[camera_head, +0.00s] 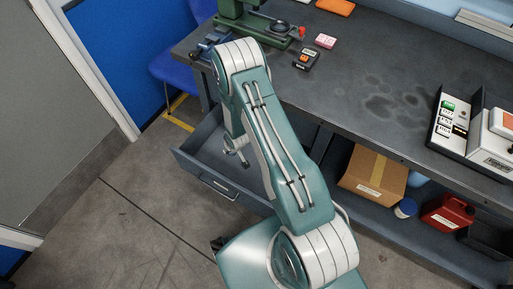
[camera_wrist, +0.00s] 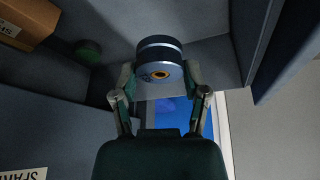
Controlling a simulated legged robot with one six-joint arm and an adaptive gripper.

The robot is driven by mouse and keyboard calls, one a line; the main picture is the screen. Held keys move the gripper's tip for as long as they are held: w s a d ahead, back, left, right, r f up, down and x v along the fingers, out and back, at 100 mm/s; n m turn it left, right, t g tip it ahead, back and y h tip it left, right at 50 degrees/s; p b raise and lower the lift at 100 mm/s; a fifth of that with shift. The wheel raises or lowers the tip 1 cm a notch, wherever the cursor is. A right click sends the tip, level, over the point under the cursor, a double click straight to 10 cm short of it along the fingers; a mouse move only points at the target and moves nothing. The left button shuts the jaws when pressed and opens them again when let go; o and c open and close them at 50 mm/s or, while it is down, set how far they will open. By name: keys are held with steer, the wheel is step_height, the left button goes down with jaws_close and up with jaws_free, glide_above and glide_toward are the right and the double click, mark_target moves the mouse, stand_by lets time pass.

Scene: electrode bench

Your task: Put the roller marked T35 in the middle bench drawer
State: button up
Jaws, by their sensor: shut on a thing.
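A roller (camera_wrist: 160,59), a steel-blue cylinder with a dark band and a yellow-ringed end, shows in the wrist view. My gripper (camera_wrist: 160,80) is shut on it, one finger on each side. Marks on its end are too small to read. In the head view my gripper (camera_head: 237,151) is low over an open bench drawer (camera_head: 196,174), whose front carries a pale label. My arm covers part of this drawer, and I cannot make out the roller there. I cannot tell whether the roller touches the drawer or which level the drawer is.
The bench top (camera_head: 365,95) holds a green press (camera_head: 250,22), a small meter (camera_head: 306,59) and a boxy device (camera_head: 455,117). Below are a cardboard box (camera_head: 373,179) and a red can (camera_head: 447,215). A blue chair (camera_head: 180,76) stands behind the drawer. Floor in front is clear.

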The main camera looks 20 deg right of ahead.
glide_above(235, 172)
steer(key=s, duration=0.1)
step_height(235, 172, down, 6)
steer(key=shift+y, duration=0.3)
steer(key=f, duration=0.6)
steer(key=shift+s+d, duration=0.25)
steer(key=shift+s, duration=0.05)
steer(key=shift+a+f, duration=0.15)
steer(key=shift+f, duration=0.15)
steer(key=shift+d+f, duration=0.2)
steer(key=shift+f, duration=1.8)
steer(key=shift+a, duration=0.1)
steer(key=o, duration=1.3)
steer(key=shift+a+f, duration=0.1)
